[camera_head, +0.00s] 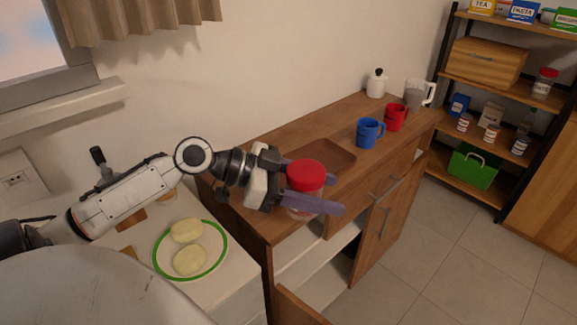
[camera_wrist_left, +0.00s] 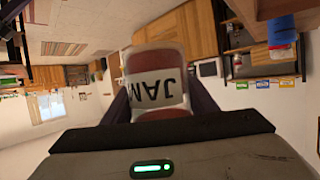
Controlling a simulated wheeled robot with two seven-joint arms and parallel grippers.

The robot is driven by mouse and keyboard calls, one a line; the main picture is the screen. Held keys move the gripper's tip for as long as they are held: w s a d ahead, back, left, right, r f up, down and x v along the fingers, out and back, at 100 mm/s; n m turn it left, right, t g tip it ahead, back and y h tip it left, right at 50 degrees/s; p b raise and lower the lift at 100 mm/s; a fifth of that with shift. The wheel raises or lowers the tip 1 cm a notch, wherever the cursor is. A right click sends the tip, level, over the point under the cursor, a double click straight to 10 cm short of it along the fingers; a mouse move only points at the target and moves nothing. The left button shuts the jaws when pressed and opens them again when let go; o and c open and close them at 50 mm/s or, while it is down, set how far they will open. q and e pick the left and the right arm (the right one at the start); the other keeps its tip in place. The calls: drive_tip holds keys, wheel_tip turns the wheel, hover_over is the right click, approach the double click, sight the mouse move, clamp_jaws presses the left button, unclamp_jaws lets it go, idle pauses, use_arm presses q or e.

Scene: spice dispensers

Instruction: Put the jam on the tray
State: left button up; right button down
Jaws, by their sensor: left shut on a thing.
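The jam jar (camera_head: 305,179) has a red lid and stands upright between the fingers of my left gripper (camera_head: 318,190). The gripper is shut on it. In the left wrist view, the jar (camera_wrist_left: 157,82) shows its white label reading JAM between the two fingers. The jar is over the near end of the wooden cabinet top, in front of the tray; whether it touches the surface I cannot tell. The brown tray (camera_head: 338,154) lies on the cabinet top just behind the jar, partly hidden by the gripper and jar. My right gripper is not in view.
A blue mug (camera_head: 369,133), a red mug (camera_head: 396,117), a white bottle (camera_head: 376,84) and a pitcher (camera_head: 416,93) stand farther along the cabinet. A green-rimmed plate (camera_head: 222,262) with two pale pieces is at lower left. A cabinet door (camera_head: 299,307) hangs open below.

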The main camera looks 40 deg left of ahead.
use_arm(q)
drive_tip(key=w+a+n+t+y+b, duration=0.2)
drive_tip(key=w+a, duration=0.3)
drive_tip(key=a, duration=0.3)
drive_tip(key=w+a+n+t+y+b, duration=0.1)
drive_tip(key=w+a+n+y+b, duration=0.1)
drive_tip(key=w+a, duration=0.45)
drive_tip(key=shift+n, duration=0.4)
drive_tip(key=a+f, duration=0.1)
drive_tip(key=f, duration=0.2)
drive_tip(key=s+a+f, duration=0.1)
drive_tip(key=f, duration=0.2)
drive_tip(key=a+f, duration=0.1)
drive_tip(key=f, duration=0.2)
drive_tip(key=shift+s+f, duration=0.1)
drive_tip(key=shift+s, duration=0.2)
drive_tip(key=shift+f, duration=0.2)
drive_tip(key=o, duration=1.3)
drive_tip(key=shift+c, duration=0.2)
